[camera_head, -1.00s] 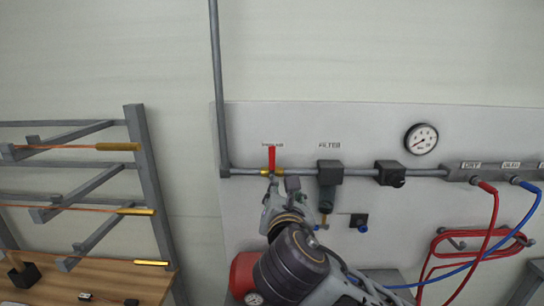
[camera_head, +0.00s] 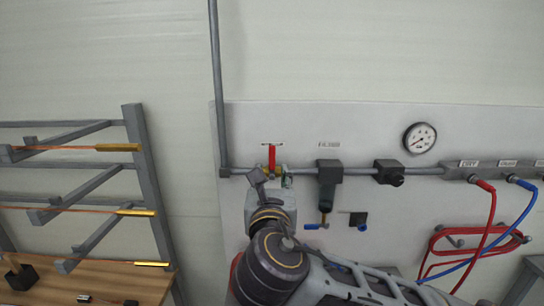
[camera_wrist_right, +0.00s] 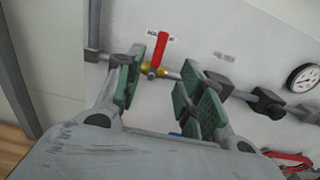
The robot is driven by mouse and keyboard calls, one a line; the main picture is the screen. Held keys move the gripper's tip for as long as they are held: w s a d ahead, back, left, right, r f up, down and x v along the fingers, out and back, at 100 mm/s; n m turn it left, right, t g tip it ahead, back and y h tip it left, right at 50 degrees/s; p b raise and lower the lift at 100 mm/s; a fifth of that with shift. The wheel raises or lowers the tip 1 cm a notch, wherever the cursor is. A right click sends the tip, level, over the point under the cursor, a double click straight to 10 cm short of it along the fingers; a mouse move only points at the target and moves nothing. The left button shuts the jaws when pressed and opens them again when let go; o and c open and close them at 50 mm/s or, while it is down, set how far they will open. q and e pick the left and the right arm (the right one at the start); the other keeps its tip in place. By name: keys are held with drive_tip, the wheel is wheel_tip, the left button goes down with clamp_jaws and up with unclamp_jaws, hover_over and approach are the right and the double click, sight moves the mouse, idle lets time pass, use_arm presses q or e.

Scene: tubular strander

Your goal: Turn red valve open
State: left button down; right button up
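The red valve handle (camera_head: 271,157) stands upright on a brass valve body in the grey pipe on the wall panel. In the right wrist view the red handle (camera_wrist_right: 160,50) and brass body (camera_wrist_right: 154,71) show in the gap between the fingers, at or just beyond the tips. My right gripper (camera_head: 270,179) is just below the handle in the head view and hides part of the valve. Its two green-padded fingers are spread apart with nothing held between them in the wrist view (camera_wrist_right: 162,82). Whether a finger touches the valve I cannot tell. My left gripper is not in view.
A filter (camera_head: 327,185) with a blue-handled drain, a black regulator (camera_head: 390,172) and a gauge (camera_head: 420,138) sit right of the valve. Red (camera_head: 492,225) and blue (camera_head: 526,220) hoses hang further right. A grey rack (camera_head: 150,175) and wooden table (camera_head: 110,278) are at left.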

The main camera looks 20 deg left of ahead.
sight(272, 156)
drive_tip(key=shift+p+x, duration=1.6)
drive_tip(key=shift+x, duration=5.2)
drive_tip(key=shift+c, duration=0.4)
clamp_jaws()
